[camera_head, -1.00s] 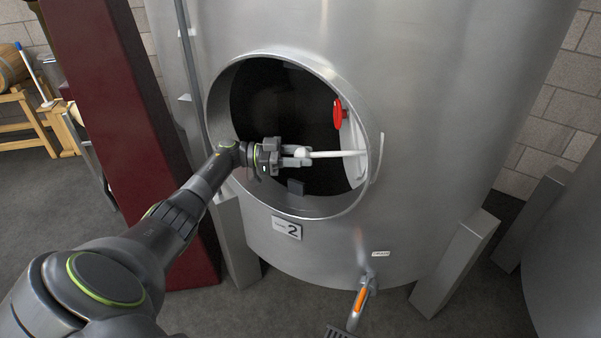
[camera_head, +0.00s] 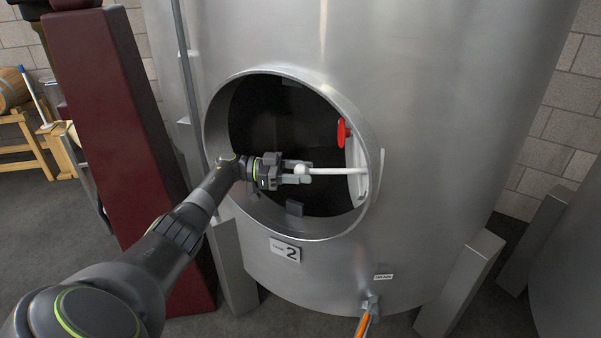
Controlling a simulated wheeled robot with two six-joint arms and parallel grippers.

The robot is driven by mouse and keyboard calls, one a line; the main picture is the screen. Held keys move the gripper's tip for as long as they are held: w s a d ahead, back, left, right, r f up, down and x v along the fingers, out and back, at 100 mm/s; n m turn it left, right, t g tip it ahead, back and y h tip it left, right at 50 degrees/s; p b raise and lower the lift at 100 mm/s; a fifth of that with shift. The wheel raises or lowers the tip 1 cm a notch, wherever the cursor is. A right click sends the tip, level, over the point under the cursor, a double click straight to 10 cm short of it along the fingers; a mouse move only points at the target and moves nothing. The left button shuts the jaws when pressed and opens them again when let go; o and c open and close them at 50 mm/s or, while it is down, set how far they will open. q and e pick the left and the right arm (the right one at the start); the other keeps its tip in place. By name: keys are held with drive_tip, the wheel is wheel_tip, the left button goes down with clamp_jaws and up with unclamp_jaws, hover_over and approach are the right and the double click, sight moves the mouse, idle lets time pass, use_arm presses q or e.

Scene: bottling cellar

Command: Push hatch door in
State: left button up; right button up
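The hatch door (camera_head: 357,185) is a pale panel seen nearly edge-on at the right side of the round hatch opening in the steel tank (camera_head: 440,130). It carries a red handwheel (camera_head: 342,133) and a white bar handle (camera_head: 338,171) with a round white knob (camera_head: 302,169) reaching left across the opening. My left gripper (camera_head: 300,176) is at the opening with its fingers at the knob end of the bar, and appears closed on it. The fingers partly hide the contact. Most of the door is hidden behind the rim. My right gripper is out of view.
The thick hatch rim (camera_head: 222,110) surrounds the dark opening. A dark red post (camera_head: 120,150) stands close left of my arm. Another tank stands far right.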

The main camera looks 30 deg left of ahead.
use_arm(q)
drive_tip(key=shift+o, duration=1)
drive_tip(key=shift+a, duration=0.2)
drive_tip(key=b+v, duration=0.7)
drive_tip(key=v, duration=1)
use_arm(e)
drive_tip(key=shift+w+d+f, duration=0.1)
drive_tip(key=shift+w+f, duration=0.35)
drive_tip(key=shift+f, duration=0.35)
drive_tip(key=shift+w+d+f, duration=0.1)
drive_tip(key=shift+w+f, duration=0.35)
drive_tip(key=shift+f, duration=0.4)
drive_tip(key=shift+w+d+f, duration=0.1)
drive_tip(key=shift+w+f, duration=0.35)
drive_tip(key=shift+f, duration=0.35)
use_arm(q)
drive_tip(key=shift+f, duration=0.15)
